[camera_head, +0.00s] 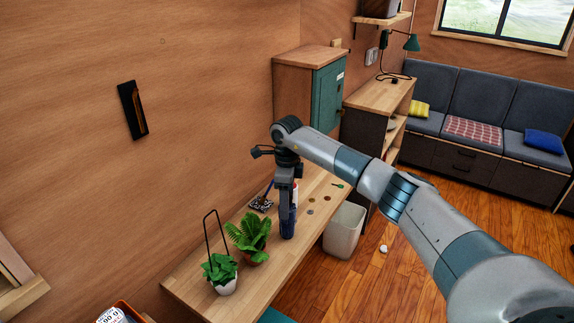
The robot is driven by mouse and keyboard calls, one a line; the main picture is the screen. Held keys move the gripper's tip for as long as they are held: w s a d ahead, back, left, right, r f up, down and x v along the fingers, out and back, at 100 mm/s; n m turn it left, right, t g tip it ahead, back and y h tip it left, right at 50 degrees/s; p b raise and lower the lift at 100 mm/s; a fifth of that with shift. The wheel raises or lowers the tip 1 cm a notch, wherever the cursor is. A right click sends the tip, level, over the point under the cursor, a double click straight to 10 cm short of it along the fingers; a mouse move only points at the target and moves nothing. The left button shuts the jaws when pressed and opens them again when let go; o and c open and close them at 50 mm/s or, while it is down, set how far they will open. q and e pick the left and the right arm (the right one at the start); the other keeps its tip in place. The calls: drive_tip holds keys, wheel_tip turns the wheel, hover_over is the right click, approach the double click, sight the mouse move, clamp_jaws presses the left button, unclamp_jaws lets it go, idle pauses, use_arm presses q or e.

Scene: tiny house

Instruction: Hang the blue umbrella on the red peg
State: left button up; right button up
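My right arm comes in from the right, and its gripper (287,215) points down over the wooden bench against the wall. A dark blue, narrow shape shows at the gripper's lower end; I cannot tell whether it is the fingers or a held umbrella. A thin blue stick-like thing (268,194) stands just left of the gripper, by a small dark item on the bench; I cannot tell what it is. I cannot make out a red peg. My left gripper is not in view.
Two potted plants (248,233) (220,271) stand on the bench (190,283) at its near end. A black panel (132,110) is on the wall. A teal-doored cabinet (328,97) stands behind the bench. A pale bin (344,231) is on the floor beside it.

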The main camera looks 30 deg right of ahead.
wheel_tip(320, 180, up, 3)
drive_tip(key=b, duration=0.3)
drive_tip(key=shift+w, duration=0.1)
drive_tip(key=shift+r+b, duration=1.95)
drive_tip(key=shift+r, duration=4.4)
drive_tip(key=shift+s+f, duration=0.1)
drive_tip(key=shift+s, duration=0.1)
